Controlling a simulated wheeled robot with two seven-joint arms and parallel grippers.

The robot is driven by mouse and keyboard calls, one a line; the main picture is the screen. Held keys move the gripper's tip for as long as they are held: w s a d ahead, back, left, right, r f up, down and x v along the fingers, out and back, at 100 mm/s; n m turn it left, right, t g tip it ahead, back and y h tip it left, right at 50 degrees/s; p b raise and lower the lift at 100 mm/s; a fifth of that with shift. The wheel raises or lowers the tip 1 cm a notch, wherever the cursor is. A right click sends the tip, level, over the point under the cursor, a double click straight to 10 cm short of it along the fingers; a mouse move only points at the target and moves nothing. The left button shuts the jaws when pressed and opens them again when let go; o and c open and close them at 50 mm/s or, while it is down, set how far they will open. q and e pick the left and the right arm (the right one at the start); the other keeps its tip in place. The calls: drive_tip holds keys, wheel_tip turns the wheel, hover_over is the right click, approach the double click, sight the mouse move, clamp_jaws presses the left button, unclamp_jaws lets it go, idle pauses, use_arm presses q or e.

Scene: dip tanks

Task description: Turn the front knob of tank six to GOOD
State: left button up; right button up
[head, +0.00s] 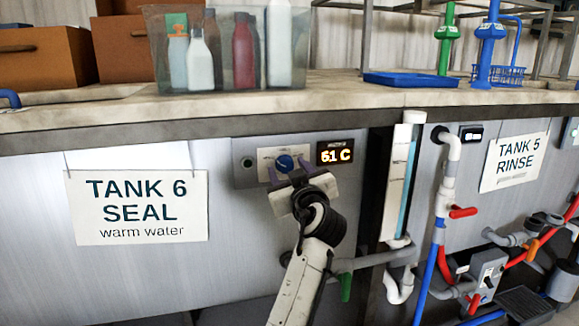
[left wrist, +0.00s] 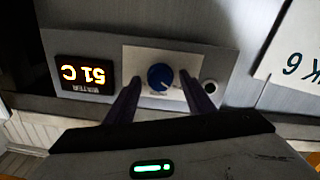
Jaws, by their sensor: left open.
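The front knob of tank six (head: 284,162) is a round blue dial on a pale plate in the grey panel of the tank front. In the left wrist view the knob (left wrist: 160,77) sits between the two dark purple fingers. My left gripper (head: 287,169) is open, with a fingertip on either side of the knob and a visible gap to it. The knob's pointer and the small plate lettering are too blurred to read. The sign of tank six (head: 137,207) reads "TANK 6 SEAL warm water". My right gripper is not in view.
A lit temperature display (head: 335,152) is right of the knob. A dark round socket (head: 246,162) is left of it. A clear bin of bottles (head: 230,85) stands on the counter (head: 330,90) above. Pipes and red valve handles (head: 462,212) are at right, near tank five's sign (head: 515,161).

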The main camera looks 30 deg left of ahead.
use_arm(q)
drive_tip(key=shift+c, duration=0.3)
drive_tip(key=c, duration=1)
